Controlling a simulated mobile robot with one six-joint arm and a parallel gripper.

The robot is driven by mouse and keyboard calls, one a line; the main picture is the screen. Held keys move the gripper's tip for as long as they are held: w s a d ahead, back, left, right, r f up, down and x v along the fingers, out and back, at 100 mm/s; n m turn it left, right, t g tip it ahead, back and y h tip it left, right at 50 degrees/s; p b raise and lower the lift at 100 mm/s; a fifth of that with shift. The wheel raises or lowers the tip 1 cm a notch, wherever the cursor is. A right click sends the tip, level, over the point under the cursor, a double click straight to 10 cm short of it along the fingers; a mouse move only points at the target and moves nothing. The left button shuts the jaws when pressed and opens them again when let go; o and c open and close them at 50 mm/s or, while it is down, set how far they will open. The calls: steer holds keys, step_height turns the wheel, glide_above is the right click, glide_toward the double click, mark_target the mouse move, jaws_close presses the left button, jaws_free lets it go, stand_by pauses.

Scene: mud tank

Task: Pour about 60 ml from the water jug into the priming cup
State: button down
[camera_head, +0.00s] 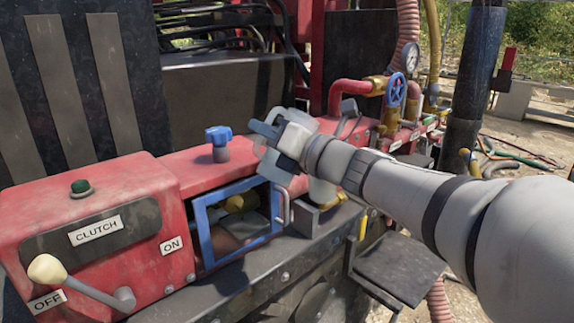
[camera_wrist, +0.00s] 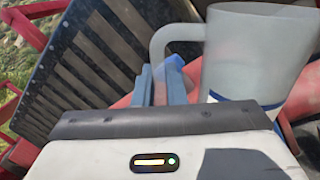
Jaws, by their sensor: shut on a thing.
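The water jug (camera_wrist: 258,50), pale and cloudy grey with a looped handle, fills the upper right of the wrist view. It stands nearly upright in that view, with a dark blue mark low on its side. My gripper (camera_wrist: 160,85) is shut on the jug's handle. In the head view my gripper (camera_head: 268,148) is above the red housing, and hides most of the jug. I cannot make out the water level. A pale cylinder (camera_head: 322,191) shows under my wrist on the ledge; I cannot tell whether it is the priming cup.
A blue-framed opening (camera_head: 205,232) with a handle is in the red housing (camera_head: 140,190). A blue valve knob (camera_head: 218,136) stands on top, left of my gripper. A clutch lever (camera_head: 47,270), pipes and a blue handwheel (camera_head: 396,90) are around. A dark ledge (camera_head: 240,262) runs in front.

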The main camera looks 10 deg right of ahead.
steer(key=shift+a, duration=0.1)
steer(key=s+a+f+n+g+b, duration=0.1)
steer(key=s+a+f+n+b, duration=0.1)
steer(key=n+b, duration=0.5)
steer(key=shift+s+a+f+n, duration=0.4)
steer(key=shift+a+f, duration=0.3)
steer(key=shift+a, duration=0.35)
steer(key=shift+f, duration=0.1)
stand_by(2.0)
